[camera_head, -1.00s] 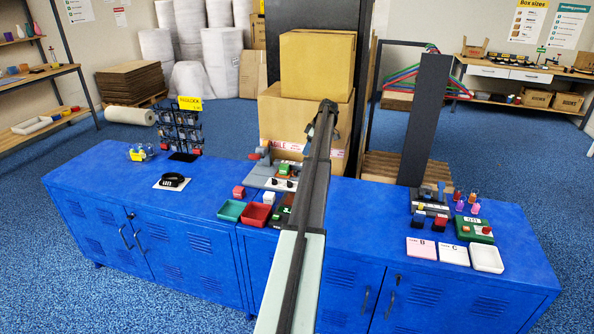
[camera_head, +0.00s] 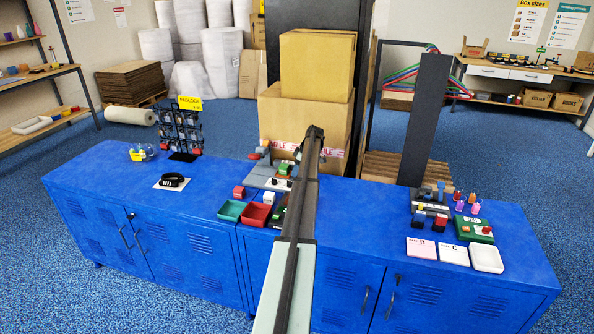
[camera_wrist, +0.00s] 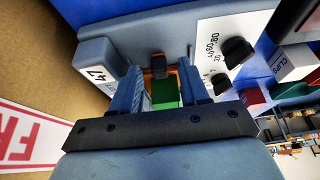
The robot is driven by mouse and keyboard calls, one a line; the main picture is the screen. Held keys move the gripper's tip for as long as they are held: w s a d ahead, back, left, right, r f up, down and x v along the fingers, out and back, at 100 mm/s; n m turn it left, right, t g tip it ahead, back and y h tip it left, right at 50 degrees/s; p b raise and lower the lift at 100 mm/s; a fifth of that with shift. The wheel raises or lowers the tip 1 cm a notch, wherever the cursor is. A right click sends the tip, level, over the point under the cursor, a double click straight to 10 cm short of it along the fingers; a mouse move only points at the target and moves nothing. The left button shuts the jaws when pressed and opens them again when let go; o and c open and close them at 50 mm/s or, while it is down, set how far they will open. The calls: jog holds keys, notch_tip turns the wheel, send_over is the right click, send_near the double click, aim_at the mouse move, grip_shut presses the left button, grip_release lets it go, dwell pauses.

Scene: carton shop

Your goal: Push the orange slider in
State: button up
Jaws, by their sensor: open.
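In the wrist view, my gripper (camera_wrist: 160,72) is open, with its two grey-blue fingers apart on either side of a small orange part (camera_wrist: 178,69), which looks like the slider. A dark block (camera_wrist: 158,66) and a green block (camera_wrist: 164,92) show between the fingers, close to the orange. I cannot tell whether a finger touches any of them. The grey device (camera_wrist: 98,52) carries a label reading 47. In the head view, my arm hides the gripper and part of the device (camera_head: 258,172), and the orange part cannot be made out there.
A white panel with black knobs (camera_wrist: 237,52) lies right beside the fingers. A large carton (camera_wrist: 40,90) is close on the left.

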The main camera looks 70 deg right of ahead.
jog(key=shift+c, duration=0.3)
grip_shut()
dwell(0.5)
